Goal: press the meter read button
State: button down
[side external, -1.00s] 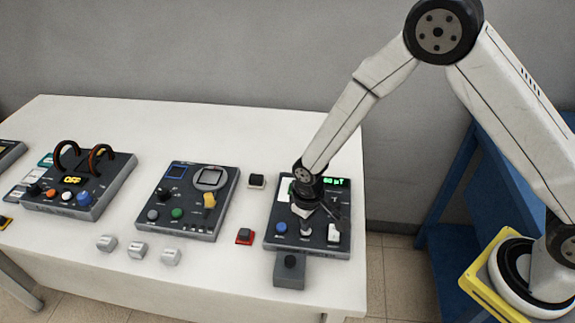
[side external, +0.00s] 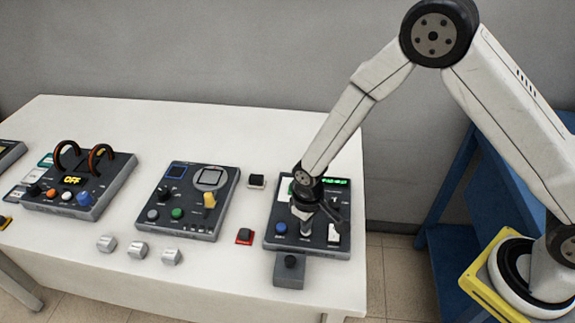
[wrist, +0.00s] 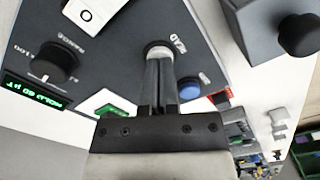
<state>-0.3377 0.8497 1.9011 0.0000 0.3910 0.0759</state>
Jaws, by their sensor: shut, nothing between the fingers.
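The meter panel (side external: 318,247) is a dark box at the right end of the white table, and it also shows in the wrist view (wrist: 120,85). My gripper (side external: 306,232) is shut and empty, pointing down over the panel. In the wrist view its fingertips (wrist: 160,58) meet a round pale button (wrist: 158,47), mostly covered by them. The green display (wrist: 33,92) shows upside down and seems to read HOLD with a µT value. A blue button (wrist: 190,90) lies beside the fingers, apart from them.
A white rocker switch (side external: 333,233) and a black range knob (wrist: 55,62) are on the same panel. A grey block with a black knob (side external: 289,270) stands in front. A red-based button (side external: 244,236) and the middle panel (side external: 185,200) lie to the left.

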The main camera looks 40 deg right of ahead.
jog(key=shift+r, duration=3.25)
jog(key=shift+d, duration=0.1)
jog(key=s+d+r+m+t, duration=0.2)
jog(key=s+d+r+m, duration=0.1)
jog(key=s+d+r, duration=0.7)
jog(key=s+d, duration=0.1)
jog(key=d, duration=0.2)
jog(key=shift+d+r+t, duration=0.2)
jog(key=shift+d+t, duration=0.05)
jog(key=shift+t, duration=0.05)
